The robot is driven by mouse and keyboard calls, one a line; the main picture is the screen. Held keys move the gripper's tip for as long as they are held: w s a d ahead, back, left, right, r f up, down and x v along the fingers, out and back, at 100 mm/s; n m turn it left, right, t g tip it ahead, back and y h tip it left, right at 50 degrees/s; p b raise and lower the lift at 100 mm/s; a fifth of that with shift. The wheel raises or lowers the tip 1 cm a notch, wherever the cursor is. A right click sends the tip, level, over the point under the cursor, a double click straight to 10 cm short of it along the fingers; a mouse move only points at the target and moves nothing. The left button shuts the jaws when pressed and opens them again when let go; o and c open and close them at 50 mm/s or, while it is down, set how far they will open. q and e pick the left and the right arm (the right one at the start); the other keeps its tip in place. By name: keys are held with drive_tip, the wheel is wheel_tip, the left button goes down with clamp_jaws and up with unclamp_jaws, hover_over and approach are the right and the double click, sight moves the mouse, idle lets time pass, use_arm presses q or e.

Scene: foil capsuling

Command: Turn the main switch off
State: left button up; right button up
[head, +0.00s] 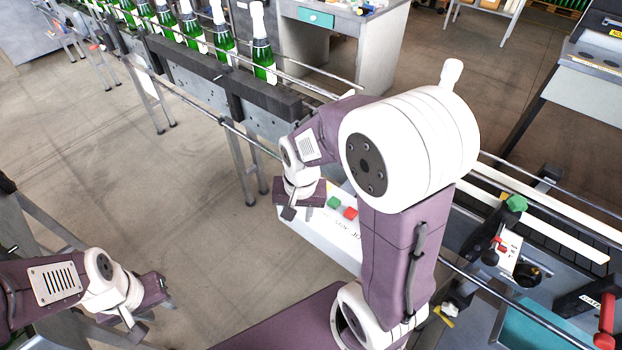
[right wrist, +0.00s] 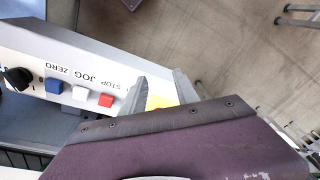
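The white control box (head: 318,228) stands below my right arm in the head view, with a green button and a red button on top. In the right wrist view its panel (right wrist: 60,52) carries a black rotary knob (right wrist: 17,78) and blue, white and red buttons, the lettering upside down. A yellow part (right wrist: 160,102) shows between the fingers of my right gripper (right wrist: 160,88), mostly hidden; I cannot tell whether it is the main switch. The right fingers are apart, at the box's edge, with no clear grip. My left gripper (head: 156,315) is open and empty at lower left.
Green bottles (head: 262,50) stand in a row on the conveyor at the back. The machine at right has a green knob (head: 516,203), a black knob (head: 527,273) and a red handle (head: 606,318). Floor between my arms is clear.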

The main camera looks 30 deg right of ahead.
drive_tip(key=w+d+r+m+p, duration=0.3)
drive_tip(key=w+d+p, duration=0.15)
drive_tip(key=w, duration=0.25)
drive_tip(key=w+d+r+m+p, duration=0.25)
drive_tip(key=w+m+p, duration=0.2)
drive_tip(key=w, duration=0.25)
drive_tip(key=shift+g, duration=0.8)
drive_tip(key=d+f+p, duration=0.1)
drive_tip(key=d+f, duration=0.1)
drive_tip(key=s+d+f+p, duration=0.1)
drive_tip(key=f, duration=0.1)
drive_tip(key=shift+d+f+p, duration=0.15)
drive_tip(key=shift+d+p, duration=0.2)
wheel_tip(320, 180, down, 8)
drive_tip(key=shift+w+r+p, duration=0.1)
drive_tip(key=shift+r+p, duration=0.05)
drive_tip(key=shift+p, duration=0.8)
drive_tip(key=shift+f, duration=0.45)
clamp_jaws()
